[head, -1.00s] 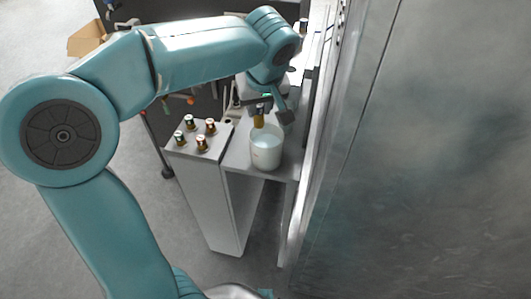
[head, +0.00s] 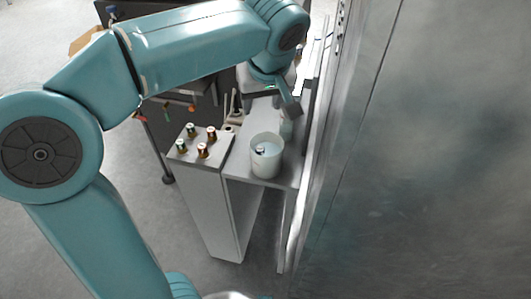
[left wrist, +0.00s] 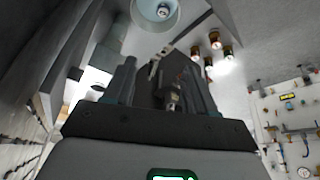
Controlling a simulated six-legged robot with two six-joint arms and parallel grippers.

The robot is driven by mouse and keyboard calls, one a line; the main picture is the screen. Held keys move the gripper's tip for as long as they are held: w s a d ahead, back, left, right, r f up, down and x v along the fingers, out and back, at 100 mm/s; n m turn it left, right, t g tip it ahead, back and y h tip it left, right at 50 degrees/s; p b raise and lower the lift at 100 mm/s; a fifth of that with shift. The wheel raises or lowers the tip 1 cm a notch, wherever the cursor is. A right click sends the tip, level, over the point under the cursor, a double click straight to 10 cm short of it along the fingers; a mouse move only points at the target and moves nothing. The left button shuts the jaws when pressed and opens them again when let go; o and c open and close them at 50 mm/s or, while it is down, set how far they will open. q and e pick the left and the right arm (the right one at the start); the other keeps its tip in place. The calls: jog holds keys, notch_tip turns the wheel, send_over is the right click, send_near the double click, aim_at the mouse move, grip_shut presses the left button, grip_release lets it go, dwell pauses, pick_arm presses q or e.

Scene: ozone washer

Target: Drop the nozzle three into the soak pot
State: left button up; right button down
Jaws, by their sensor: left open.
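The soak pot (head: 267,168) is a white round pot of pale liquid on a grey ledge; it also shows at the top of the left wrist view (left wrist: 140,14). A small nozzle (head: 261,150) lies inside the pot, partly under the liquid; it shows in the left wrist view too (left wrist: 163,11). No marking tells me its number. My left gripper (head: 272,97) is open, above and behind the pot, clear of it. In the left wrist view its two fingers (left wrist: 162,88) stand apart with no nozzle gripped. My right gripper is not in view.
Several nozzles with copper-coloured bases, one of them the front nozzle (head: 203,151), stand on a narrow grey stand (head: 215,153) left of the pot. A large metal wall (head: 430,150) closes off the right side. Open floor (head: 120,200) lies at left.

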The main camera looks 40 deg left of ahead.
pick_arm(q)
jog(key=p+v, duration=0.2)
jog(key=v, duration=0.8)
